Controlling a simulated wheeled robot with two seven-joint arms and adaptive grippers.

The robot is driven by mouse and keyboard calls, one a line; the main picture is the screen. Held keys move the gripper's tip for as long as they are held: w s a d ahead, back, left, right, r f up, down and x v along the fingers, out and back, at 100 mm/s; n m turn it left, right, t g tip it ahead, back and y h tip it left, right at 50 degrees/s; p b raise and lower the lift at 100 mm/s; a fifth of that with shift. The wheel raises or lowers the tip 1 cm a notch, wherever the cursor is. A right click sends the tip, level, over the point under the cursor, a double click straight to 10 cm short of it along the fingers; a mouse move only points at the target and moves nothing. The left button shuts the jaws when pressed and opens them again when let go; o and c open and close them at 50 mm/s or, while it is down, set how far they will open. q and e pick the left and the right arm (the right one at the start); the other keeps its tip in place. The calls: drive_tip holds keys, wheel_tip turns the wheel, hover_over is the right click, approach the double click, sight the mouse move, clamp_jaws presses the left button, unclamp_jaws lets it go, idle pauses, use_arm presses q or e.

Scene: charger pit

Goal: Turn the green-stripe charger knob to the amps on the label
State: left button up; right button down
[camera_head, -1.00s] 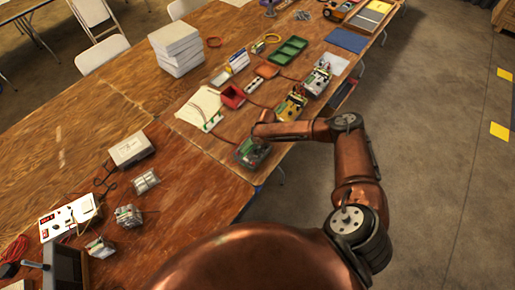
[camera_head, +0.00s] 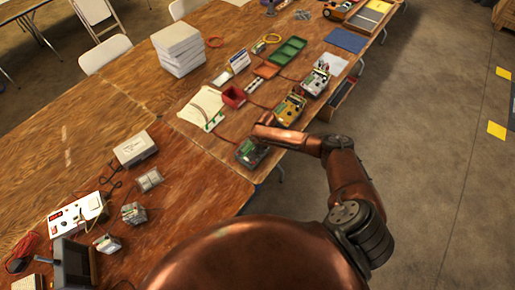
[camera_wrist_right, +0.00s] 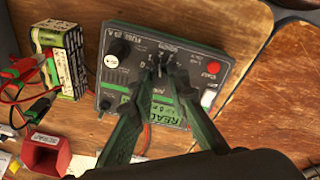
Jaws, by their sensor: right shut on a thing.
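The dark grey charger (camera_head: 252,152) lies at the right front edge of the table, below my right forearm. In the right wrist view the charger (camera_wrist_right: 122,80) fills the middle, with a green READY display (camera_wrist_right: 165,110), a black knob (camera_wrist_right: 121,48) at upper left and a red button (camera_wrist_right: 214,67). My right gripper (camera_wrist_right: 161,66) is over the panel's upper middle, its two fingers shut on a small central knob mostly hidden between the tips. In the head view the right gripper (camera_head: 257,141) is mostly hidden by the arm. My left gripper is not in view.
A yellow charger (camera_head: 289,110) and a pale charger (camera_head: 315,82) stand farther along the table edge. A green-wrapped battery pack (camera_wrist_right: 50,65) with red and black clips is beside the dark charger. A red scrap bin (camera_wrist_right: 46,155) is near it.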

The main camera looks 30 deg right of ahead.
sight(261, 155)
drive_tip(key=shift+m, duration=0.3)
drive_tip(key=c, duration=1.8)
unclamp_jaws()
drive_tip(key=shift+c, duration=0.2)
wheel_tip(261, 155, up, 12)
drive_tip(key=s, duration=0.2)
drive_tip(key=shift+d, duration=0.4)
drive_tip(key=shift+f, duration=0.15)
